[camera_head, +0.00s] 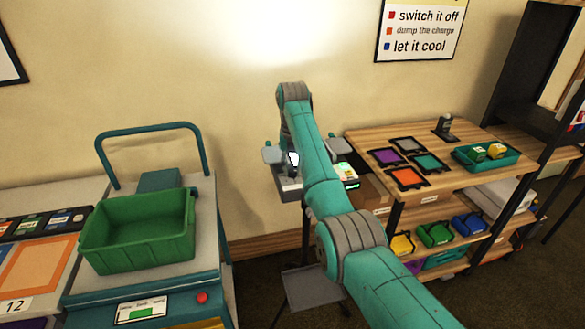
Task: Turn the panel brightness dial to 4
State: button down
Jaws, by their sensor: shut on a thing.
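A panel unit stands just beyond my arm, largely hidden behind it. Its lit face with a small green readout (350,184) shows to the right of the arm. My gripper (291,182) is at the left side of this unit, small, dark and partly covered by my own arm. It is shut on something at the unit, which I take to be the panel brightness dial. The dial itself, its marks and its setting cannot be made out. The readout is too small to read.
A green bin (140,232) sits on a cart (215,215) with a tall handle at left. A wooden shelf unit (460,180) at right holds coloured frames, a green tray (488,158) and several small bins. A wall sign (420,30) hangs above. Dark floor lies between cart and shelves.

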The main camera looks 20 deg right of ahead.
dwell(0.3)
jog(key=c, duration=0.9)
grip_release()
jog(key=shift+w, duration=0.1)
